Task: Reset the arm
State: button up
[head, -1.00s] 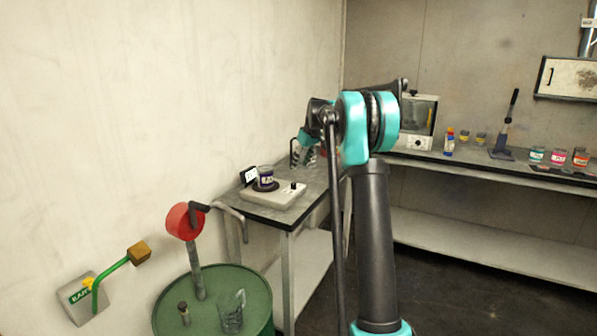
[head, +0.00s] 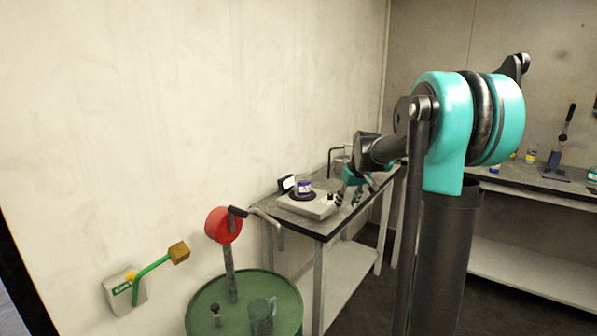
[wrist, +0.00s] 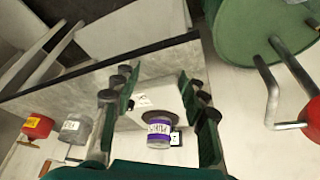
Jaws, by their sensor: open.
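My arm (head: 450,140) rises in teal and black at the right of the head view, bent at a large joint, and reaches away over the table. My gripper (wrist: 157,78) shows in the wrist view with its dark green fingers spread apart and nothing between the tips. In the head view its end (head: 357,180) is small and partly hidden by my arm. A jar with a purple label (wrist: 159,132) stands in the wrist view between the fingers' lines of sight, apart from them; it also shows on a scale in the head view (head: 304,185).
The scale (head: 308,206) sits on a dark-topped table (head: 325,225) by the wall. A green drum (head: 240,292) with a red-ended crank pump (head: 223,225) stands before it. A long bench (head: 535,182) runs along the back.

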jog(key=s+f+m, duration=0.1)
jog(key=s+f, duration=0.4)
jog(key=s, duration=0.6)
jog(key=s+d+f+m+h, duration=0.1)
jog(key=s+f, duration=0.5)
jog(key=s, duration=0.5)
jog(key=s+f+m, duration=0.2)
jog(key=s+f, duration=0.3)
jog(key=s, duration=0.7)
jog(key=shift+d+f+h, duration=0.15)
jog(key=shift+f+h, duration=0.1)
jog(key=shift+h, duration=0.05)
